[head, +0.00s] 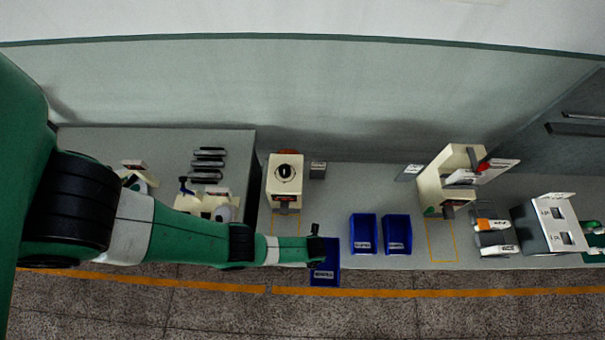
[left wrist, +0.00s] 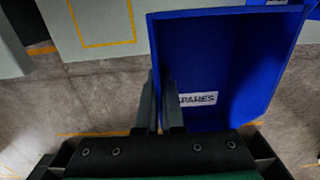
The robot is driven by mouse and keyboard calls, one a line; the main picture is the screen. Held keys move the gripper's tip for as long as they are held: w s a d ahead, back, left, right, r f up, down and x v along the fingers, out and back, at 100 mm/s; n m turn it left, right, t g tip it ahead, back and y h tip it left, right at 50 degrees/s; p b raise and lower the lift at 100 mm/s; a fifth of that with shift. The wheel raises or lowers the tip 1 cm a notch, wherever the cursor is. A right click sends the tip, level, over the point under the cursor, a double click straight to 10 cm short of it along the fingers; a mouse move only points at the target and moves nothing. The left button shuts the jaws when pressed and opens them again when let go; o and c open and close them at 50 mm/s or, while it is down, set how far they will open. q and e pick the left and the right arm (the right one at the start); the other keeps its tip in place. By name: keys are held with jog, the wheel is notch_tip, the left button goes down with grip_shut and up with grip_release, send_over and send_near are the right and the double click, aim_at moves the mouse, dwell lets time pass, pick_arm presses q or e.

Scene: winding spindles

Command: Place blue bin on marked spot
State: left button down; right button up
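A blue bin (head: 325,274) with a white label is at the front edge of the table, overlapping the floor beyond it in the head view. My left gripper (head: 316,244) is at the bin's rim. In the left wrist view the fingers (left wrist: 161,108) straddle the wall of this bin (left wrist: 235,65), one inside and one outside, closed on it. The label reads "SPARES", its first letter partly hidden by a finger. A yellow outlined spot (head: 286,218) lies on the table left of the bin; another yellow outline (head: 441,242) lies to the right. My right gripper is not in view.
Two more blue bins, one (head: 363,235) left of the other (head: 397,234), stand on the table. Cream machines (head: 285,180) (head: 447,180) stand behind the yellow outlines. A grey unit (head: 550,225) stands at the right. The table front beside the held bin is clear.

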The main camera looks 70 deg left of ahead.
pick_arm(q)
jog(key=shift+s+d+r, duration=0.15)
jog(key=shift+d, duration=0.1)
